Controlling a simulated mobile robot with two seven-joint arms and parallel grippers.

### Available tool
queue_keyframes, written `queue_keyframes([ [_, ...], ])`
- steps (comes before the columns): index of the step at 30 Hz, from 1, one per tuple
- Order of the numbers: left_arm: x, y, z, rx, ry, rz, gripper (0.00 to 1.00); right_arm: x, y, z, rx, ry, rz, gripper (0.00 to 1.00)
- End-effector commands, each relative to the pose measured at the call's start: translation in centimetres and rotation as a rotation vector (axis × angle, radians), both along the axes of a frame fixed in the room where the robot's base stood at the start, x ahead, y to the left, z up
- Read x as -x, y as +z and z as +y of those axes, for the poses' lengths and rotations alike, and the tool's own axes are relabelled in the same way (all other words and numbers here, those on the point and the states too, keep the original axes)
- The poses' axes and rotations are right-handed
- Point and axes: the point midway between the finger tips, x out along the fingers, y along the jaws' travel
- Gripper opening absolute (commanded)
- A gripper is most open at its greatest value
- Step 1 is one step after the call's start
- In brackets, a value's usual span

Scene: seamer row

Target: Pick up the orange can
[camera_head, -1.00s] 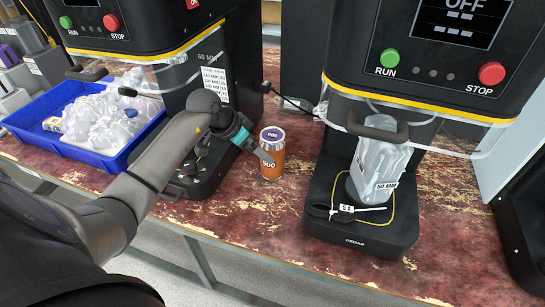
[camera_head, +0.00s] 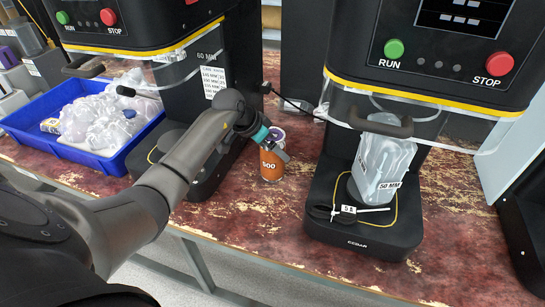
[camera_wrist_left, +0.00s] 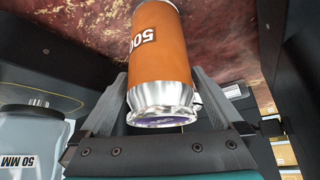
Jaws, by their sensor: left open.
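The orange can (camera_head: 271,168), with a silver top and "500" on a dark label, stands upright on the worn red-brown table between two machines. In the left wrist view the can (camera_wrist_left: 160,52) lies between the two fingers, its silver and purple end toward the palm. My left gripper (camera_head: 277,150) is at the can's upper part and hides some of its top. In the left wrist view the gripper (camera_wrist_left: 162,85) is open, one finger on each side of the can. I cannot tell whether either finger touches it. My right gripper is not in view.
A black machine (camera_head: 350,225) stands right of the can, holding a clear jug (camera_head: 382,165). Another machine (camera_head: 200,70) is behind my left arm. A blue bin (camera_head: 100,163) of clear plastic items is at left.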

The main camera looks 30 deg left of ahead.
Motion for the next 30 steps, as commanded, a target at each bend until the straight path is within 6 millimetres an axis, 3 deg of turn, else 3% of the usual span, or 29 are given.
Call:
queue_keyframes([
  [2,0.02,0.01,0.01,0.000,0.000,0.000,0.93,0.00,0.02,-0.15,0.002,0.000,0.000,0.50],
  [27,0.06,-0.02,0.02,0.000,0.001,0.001,0.00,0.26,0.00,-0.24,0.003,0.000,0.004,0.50],
  [30,0.06,-0.02,0.02,0.000,0.001,0.001,0.00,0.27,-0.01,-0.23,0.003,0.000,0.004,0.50],
])
